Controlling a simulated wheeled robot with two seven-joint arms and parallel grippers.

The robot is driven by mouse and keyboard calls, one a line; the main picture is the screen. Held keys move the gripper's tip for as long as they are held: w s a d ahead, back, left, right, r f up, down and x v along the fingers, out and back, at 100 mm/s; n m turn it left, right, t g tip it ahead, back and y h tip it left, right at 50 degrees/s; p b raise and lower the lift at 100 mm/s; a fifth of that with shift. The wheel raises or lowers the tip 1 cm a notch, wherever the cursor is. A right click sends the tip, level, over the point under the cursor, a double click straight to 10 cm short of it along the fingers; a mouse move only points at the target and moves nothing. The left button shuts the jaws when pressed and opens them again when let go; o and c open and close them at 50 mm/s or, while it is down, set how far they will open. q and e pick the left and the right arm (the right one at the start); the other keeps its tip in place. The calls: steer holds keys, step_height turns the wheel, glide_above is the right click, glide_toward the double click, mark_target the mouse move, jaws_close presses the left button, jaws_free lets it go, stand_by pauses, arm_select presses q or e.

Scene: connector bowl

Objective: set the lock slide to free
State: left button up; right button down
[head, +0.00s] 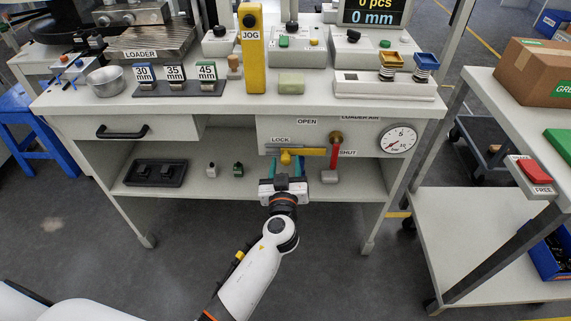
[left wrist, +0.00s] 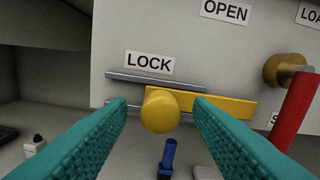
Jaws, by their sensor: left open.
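The lock slide is a yellow bar (head: 312,152) with a round yellow knob (head: 286,158) at its left end. It lies on grey rails on the bench's front panel, under the LOCK label (left wrist: 149,63). In the left wrist view the knob (left wrist: 160,111) sits between my teal fingertips, with a gap visible on each side. The bar (left wrist: 225,102) reaches right, behind the right fingertip, toward the red handle. My left gripper (head: 287,164) is open at the knob. My right gripper is out of view.
A red valve handle (head: 334,154) hangs down beside the slide's right end, near the SHUT label. A pressure gauge (head: 398,140) is further right. The shelf below holds a black tray (head: 157,173) and small parts. A cart with a red FREE block (head: 535,172) stands right.

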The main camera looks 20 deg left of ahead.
arm_select(q)
steer(key=shift+w, duration=0.1)
jaws_close()
steer(key=shift+s+a+b, duration=0.2)
steer(key=shift+s+a, duration=0.1)
steer(key=shift+a, duration=0.65)
steer(key=shift+s+a+b, duration=0.2)
steer(key=shift+s+a, duration=0.05)
steer(key=shift+a, duration=0.7)
jaws_free()
steer(key=shift+a, duration=0.1)
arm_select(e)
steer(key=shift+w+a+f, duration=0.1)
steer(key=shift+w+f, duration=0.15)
arm_select(q)
steer(key=shift+s, duration=0.1)
steer(key=b+v, duration=0.2)
steer(key=v, duration=1)
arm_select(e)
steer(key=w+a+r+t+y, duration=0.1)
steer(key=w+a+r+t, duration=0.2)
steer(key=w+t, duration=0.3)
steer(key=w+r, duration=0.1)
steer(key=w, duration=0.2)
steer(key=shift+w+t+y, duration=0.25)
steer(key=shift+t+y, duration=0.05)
